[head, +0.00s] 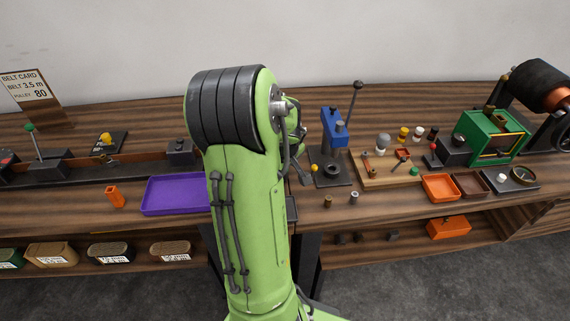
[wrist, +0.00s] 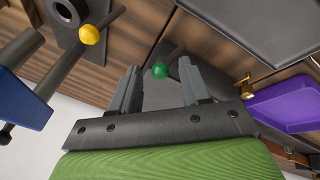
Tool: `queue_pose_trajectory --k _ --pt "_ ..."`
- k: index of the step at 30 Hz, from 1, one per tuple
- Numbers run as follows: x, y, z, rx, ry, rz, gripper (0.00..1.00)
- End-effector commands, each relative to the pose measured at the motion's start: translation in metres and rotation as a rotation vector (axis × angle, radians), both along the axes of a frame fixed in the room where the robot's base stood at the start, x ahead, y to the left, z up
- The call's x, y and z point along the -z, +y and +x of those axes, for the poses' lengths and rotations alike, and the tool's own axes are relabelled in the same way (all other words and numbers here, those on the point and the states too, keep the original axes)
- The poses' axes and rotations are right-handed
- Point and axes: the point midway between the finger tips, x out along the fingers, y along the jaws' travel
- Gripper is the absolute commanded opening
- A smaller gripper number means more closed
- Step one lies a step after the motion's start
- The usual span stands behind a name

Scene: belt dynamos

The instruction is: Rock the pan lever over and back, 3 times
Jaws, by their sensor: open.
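A short dark lever (wrist: 174,57) with a green ball knob (wrist: 159,71) shows in the wrist view, by a grey metal plate; no label says whether it is the pan lever. My gripper (wrist: 157,76) is open, and the green knob appears between its two fingertips in the picture. I cannot tell whether either finger touches it.
The blue press (head: 333,128) with its tall black-knobbed handle (head: 355,98) stands right of my arm. A purple tray (head: 172,195) lies to the left. A wooden board (head: 372,181) with small parts and a green machine (head: 492,136) stand farther right.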

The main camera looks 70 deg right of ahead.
Motion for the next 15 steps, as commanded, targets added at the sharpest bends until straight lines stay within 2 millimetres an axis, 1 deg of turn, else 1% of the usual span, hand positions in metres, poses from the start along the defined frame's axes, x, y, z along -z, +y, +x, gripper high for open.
queue_pose_trajectory --k 2,5,9,15 --pt "-0.007 0.002 0.000 -0.001 -0.001 -0.002 0.46" --pt "-0.026 0.009 -0.002 -0.002 -0.004 -0.005 0.46" --pt "-0.064 0.024 -0.006 -0.002 -0.005 -0.006 0.46" --pt "-0.115 0.045 -0.013 -0.002 -0.005 -0.005 0.46"
